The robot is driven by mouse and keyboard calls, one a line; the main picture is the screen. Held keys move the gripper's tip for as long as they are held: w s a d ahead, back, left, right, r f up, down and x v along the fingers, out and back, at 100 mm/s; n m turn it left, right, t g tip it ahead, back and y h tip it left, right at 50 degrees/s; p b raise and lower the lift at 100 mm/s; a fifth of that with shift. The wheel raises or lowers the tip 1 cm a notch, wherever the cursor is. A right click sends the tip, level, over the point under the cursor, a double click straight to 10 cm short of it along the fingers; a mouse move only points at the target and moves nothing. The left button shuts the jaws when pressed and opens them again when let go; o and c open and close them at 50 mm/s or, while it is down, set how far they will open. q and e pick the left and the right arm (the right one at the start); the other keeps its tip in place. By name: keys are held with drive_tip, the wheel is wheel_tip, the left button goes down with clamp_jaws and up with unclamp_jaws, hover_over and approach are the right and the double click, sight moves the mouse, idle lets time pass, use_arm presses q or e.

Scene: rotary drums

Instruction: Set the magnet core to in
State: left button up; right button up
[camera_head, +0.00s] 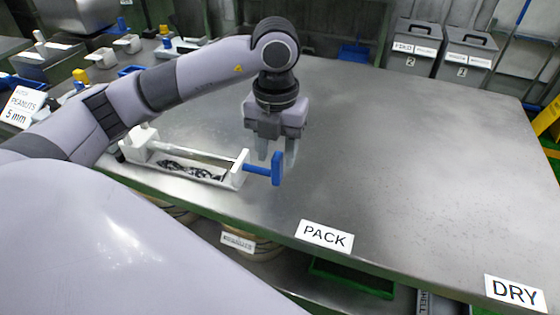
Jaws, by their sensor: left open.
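A white trough-like unit (184,176) lies on the metal table with a long pale rod along it and dark bits inside. A blue T-shaped handle (276,169) sticks out of its right end, with a length of blue shaft showing between the end wall and the handle. The magnet core itself I cannot tell apart from the rod. My left gripper (278,155) points down just above and behind the blue handle, its two pale fingers apart and empty. Whether a finger touches the handle is unclear. My right gripper is not in view.
The metal table (400,150) is clear to the right, with PACK (324,236) and DRY (514,292) labels on its front edge. Two grey bins (412,48) stand behind it. Several small units and a PEANUTS 5 mm sign (20,106) are at the left.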

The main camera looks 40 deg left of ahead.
sight(277, 167)
use_arm(q)
drive_tip(key=shift+f, duration=2.25)
clamp_jaws()
drive_tip(key=shift+s+a+b, duration=0.2)
drive_tip(key=shift+a, duration=0.6)
drive_tip(key=shift+s+a+b, duration=0.2)
drive_tip(key=shift+a, duration=0.55)
unclamp_jaws()
drive_tip(key=shift+r, duration=0.1)
wheel_tip(277, 167, up, 7)
